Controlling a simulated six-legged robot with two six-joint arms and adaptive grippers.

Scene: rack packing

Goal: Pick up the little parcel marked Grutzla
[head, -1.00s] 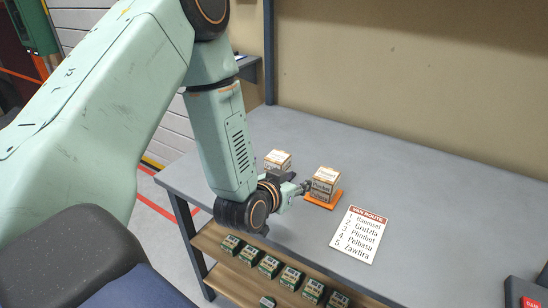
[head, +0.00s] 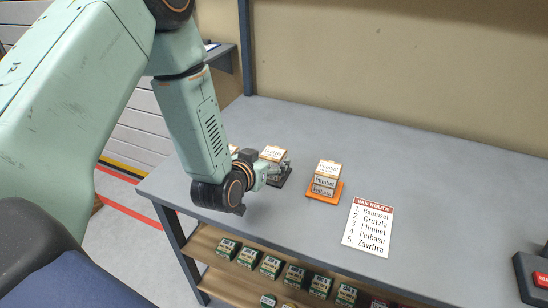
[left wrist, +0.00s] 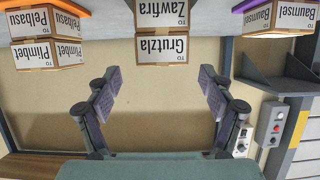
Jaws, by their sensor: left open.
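The parcel marked Grutzla (head: 271,154) is a small tan box with a white label. In the left wrist view, where things appear upside down, Grutzla (left wrist: 162,50) is stacked on a parcel marked Zawfira (left wrist: 162,17). In the head view my gripper hides most of that lower parcel. My left gripper (head: 281,174) is at this stack, on its near side. In the left wrist view my left gripper (left wrist: 160,76) is open and empty, its fingers spread wider than Grutzla, with the parcel centred ahead and apart from them. My right gripper is not in view.
Right of it, two stacked parcels (head: 326,176) stand on an orange pad (head: 312,193). A Baumsel parcel (left wrist: 265,20) on purple is partly hidden behind my arm in the head view. A route list (head: 368,228) lies on the grey table (head: 440,200). Small boxes fill the shelf below.

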